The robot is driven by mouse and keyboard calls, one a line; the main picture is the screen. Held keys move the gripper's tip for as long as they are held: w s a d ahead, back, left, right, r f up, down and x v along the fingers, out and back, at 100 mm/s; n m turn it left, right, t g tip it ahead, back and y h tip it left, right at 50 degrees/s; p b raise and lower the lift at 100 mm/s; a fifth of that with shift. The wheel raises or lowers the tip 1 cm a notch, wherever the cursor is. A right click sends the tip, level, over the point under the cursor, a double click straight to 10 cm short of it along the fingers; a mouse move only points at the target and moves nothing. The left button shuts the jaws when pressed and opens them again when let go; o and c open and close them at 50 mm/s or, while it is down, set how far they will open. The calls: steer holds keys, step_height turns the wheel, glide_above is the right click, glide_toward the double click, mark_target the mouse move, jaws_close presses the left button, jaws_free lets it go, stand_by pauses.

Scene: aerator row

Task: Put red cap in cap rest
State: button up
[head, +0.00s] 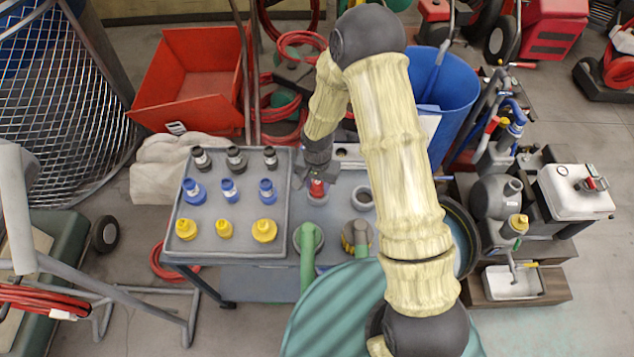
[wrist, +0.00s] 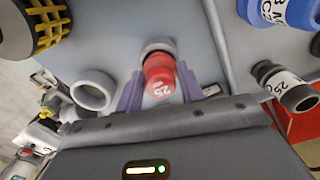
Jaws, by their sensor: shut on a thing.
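The red cap (head: 317,187) is between the fingers of my gripper (head: 317,180) over the grey table, right of the cap tray. In the wrist view the red cap (wrist: 159,76), marked 25, sits between the two purple fingers of my gripper (wrist: 160,84), which is shut on it. A grey ring (wrist: 157,46) is at the cap's far end; I cannot tell whether the cap is seated in it or just above it. A second, empty grey ring (head: 362,197) stands to the right; it also shows in the wrist view (wrist: 92,90).
A grey tray (head: 205,215) holds black, blue and yellow caps in rows. A green pipe (head: 308,250) and a black-and-yellow fitting (head: 357,236) stand in front of the rings. A blue bin (head: 445,85) and red cart (head: 190,80) are behind.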

steer(key=shift+f+b, duration=0.45)
steer(key=shift+f, duration=0.2)
steer(key=o, duration=1.1)
steer(key=shift+c, duration=0.2)
steer(key=shift+r, duration=0.2)
step_height(320, 180, up, 17)
steer(key=shift+r, duration=0.1)
